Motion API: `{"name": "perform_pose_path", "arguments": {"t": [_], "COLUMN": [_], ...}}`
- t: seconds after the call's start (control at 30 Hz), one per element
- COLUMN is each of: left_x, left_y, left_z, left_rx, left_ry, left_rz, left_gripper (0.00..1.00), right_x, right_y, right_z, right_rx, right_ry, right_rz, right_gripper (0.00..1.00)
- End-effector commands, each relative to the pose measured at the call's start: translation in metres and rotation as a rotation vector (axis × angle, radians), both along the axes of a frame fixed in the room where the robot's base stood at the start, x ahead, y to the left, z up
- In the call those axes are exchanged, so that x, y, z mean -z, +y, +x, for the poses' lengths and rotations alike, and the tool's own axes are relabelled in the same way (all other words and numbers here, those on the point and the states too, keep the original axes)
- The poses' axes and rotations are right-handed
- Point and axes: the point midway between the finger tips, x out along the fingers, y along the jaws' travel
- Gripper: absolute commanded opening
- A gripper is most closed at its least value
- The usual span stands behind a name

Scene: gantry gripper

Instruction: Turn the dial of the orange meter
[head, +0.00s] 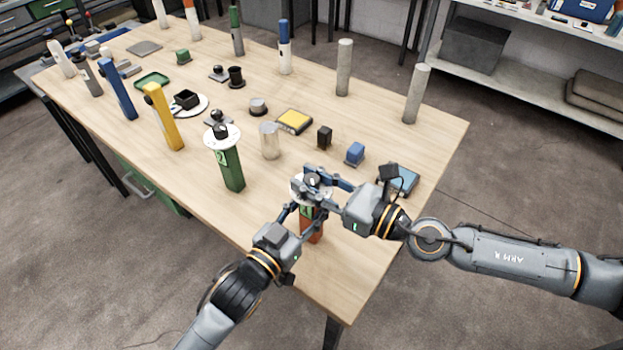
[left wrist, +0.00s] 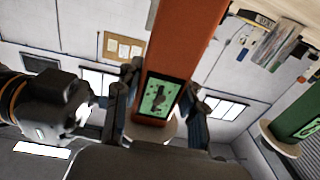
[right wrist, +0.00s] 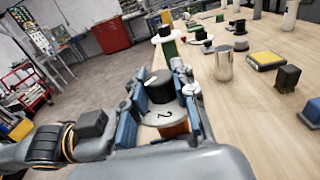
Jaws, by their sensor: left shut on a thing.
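The orange meter (head: 314,228) stands upright near the table's front edge, with a white disc and a black dial (head: 313,180) on top. My left gripper (head: 301,218) is shut on its body from the front. In the left wrist view the orange body (left wrist: 185,45) with its green screen (left wrist: 159,99) lies between the fingers. My right gripper (head: 322,185) is at the top of the meter. In the right wrist view its open fingers stand on both sides of the black dial (right wrist: 160,87), with a gap visible at the left.
A green meter (head: 230,170) with a similar disc stands left of the orange one, and a yellow one (head: 163,118) farther left. A metal cylinder (head: 270,141), black block (head: 324,137), blue block (head: 355,153) and yellow box (head: 295,121) lie behind. The table's front right corner is clear.

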Motion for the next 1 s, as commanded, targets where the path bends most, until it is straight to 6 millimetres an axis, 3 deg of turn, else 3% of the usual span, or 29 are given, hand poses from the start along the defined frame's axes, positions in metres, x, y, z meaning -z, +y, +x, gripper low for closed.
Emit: {"name": "perform_pose_path", "arguments": {"t": [0.37, 1.0], "left_x": [0.0003, 0.001], "left_y": [0.0001, 0.0001], "left_z": [-0.0001, -0.0002], "left_rx": [0.0, 0.0], "left_ry": [0.001, 0.002], "left_rz": [0.0, 0.002], "left_gripper": [0.0, 0.0], "right_x": [-0.0042, -0.0015], "right_y": [0.0016, 0.0027], "right_z": [-0.0001, -0.0006], "right_rx": [0.065, 0.56], "right_ry": [-0.008, 0.002], "right_rz": [0.015, 0.007], "right_gripper": [0.0, 0.0]}}
